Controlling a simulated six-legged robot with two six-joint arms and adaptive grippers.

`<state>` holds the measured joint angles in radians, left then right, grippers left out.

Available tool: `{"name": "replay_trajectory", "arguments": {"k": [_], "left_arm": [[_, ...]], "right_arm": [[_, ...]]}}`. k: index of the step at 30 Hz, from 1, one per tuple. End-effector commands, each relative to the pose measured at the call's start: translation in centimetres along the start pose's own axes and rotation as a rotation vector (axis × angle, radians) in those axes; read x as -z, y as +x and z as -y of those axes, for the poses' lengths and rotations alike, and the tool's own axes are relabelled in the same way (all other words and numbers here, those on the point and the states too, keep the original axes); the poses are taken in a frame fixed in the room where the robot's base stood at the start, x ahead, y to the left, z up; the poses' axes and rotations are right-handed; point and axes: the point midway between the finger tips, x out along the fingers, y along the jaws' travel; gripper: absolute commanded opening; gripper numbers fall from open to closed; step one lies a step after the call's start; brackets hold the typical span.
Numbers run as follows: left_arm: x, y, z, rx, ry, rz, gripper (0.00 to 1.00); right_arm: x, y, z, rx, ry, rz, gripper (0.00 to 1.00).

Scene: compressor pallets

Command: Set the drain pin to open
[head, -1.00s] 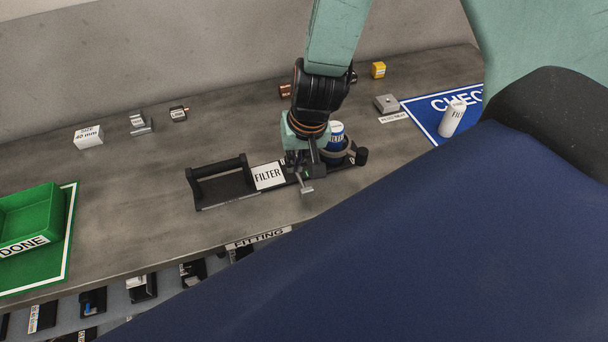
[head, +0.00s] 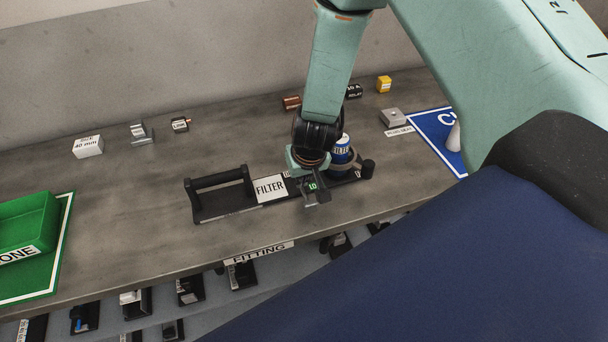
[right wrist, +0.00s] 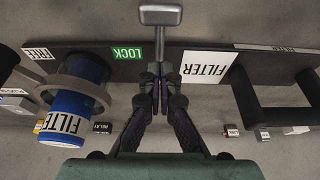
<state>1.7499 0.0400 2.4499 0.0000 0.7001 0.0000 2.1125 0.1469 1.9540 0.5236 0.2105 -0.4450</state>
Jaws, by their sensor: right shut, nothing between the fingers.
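The black pallet labelled FILTER (head: 216,214) stands on the bench, with a carry handle at its left end. It also shows in the right wrist view (right wrist: 215,48). A blue and white filter canister (head: 342,150) sits in a grey ring at its right; it also shows in the right wrist view (right wrist: 74,110). A grey T-shaped lever (right wrist: 160,16) sticks out beyond the pallet edge, beside the green LOCK label (right wrist: 128,53); a white FREE label (right wrist: 38,53) is nearer the canister. No drain marking is readable. My right gripper (right wrist: 160,76) is shut and empty, its tips at the lever's stem; contact is unclear.
A green DONE tray (head: 30,222) stands at the left. A blue CHECK mat (head: 432,122) lies at the right. Small parts, such as a white box (head: 88,147) and a yellow block (head: 384,84), line the back. A lower shelf holds several fittings. The bench left of the pallet is clear.

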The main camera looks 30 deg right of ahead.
Motion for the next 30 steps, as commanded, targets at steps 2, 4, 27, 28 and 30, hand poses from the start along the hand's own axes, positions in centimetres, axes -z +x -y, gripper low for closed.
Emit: {"name": "replay_trajectory", "arguments": {"k": [2, 4, 27, 28, 30], "left_arm": [[0.0, 0.6, 0.0, 0.000, 0.000, 0.000, 0.40], [0.0, 0.8, 0.0, 0.000, 0.000, 0.000, 0.40], [0.0, 1.4, 0.0, 0.000, 0.000, 0.000, 0.40], [0.0, 1.4, 0.0, 0.000, 0.000, 0.000, 0.40], [0.0, 1.5, 0.0, 0.000, 0.000, 0.000, 0.40]], "right_arm": [[-0.6, 0.5, 0.0, 0.000, -0.001, 0.001, 0.00], [-1.4, 0.1, 0.0, 0.000, -0.002, 0.001, 0.00], [-4.0, -1.1, 0.0, 0.000, 0.000, 0.001, 0.00], [-4.2, -1.1, 0.0, 0.000, 0.000, 0.001, 0.00], [-4.8, -1.3, 0.0, -0.001, 0.000, 0.002, 0.00]]}}
